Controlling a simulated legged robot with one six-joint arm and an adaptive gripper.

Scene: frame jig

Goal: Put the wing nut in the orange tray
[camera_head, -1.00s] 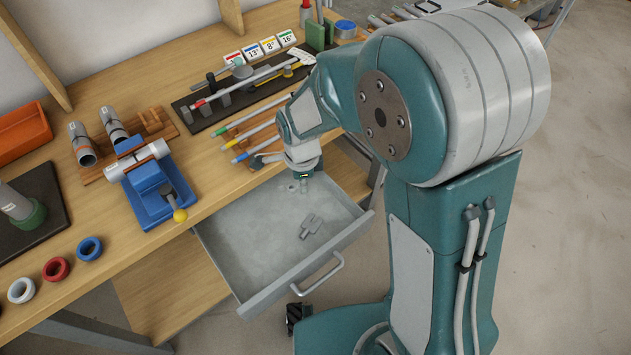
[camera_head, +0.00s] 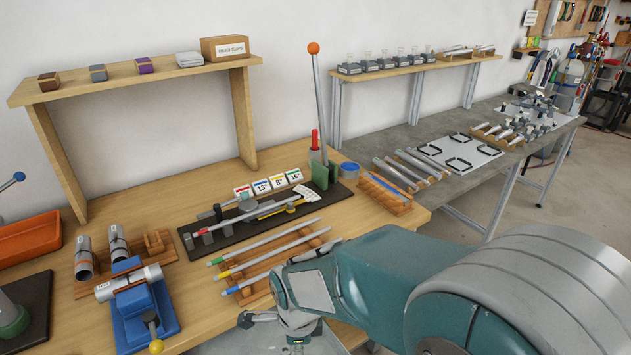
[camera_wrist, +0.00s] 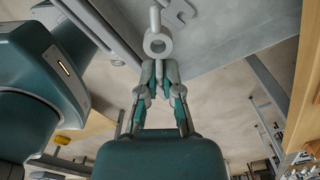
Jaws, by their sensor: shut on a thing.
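The wing nut (camera_wrist: 158,43) is grey, with a round ring hub and a wing sticking up from it. It shows at the top middle of the wrist view, in the fingertips of my gripper (camera_wrist: 159,72). My gripper is shut on its lower wing, which the fingers partly hide. In the head view my gripper is at the bottom edge, mostly cut off, and the wing nut cannot be made out. The orange tray (camera_head: 30,250) lies on the wooden bench at the far left of the head view, well away from my gripper and partly cut off.
A grey drawer (camera_wrist: 215,35) lies beyond my gripper, with another flat grey part (camera_wrist: 181,11) in it. A blue clamp (camera_head: 145,310), pipes, a rod rack (camera_head: 270,275) and a dark gauge board (camera_head: 255,222) stand on the bench. A lever (camera_head: 318,95) rises behind.

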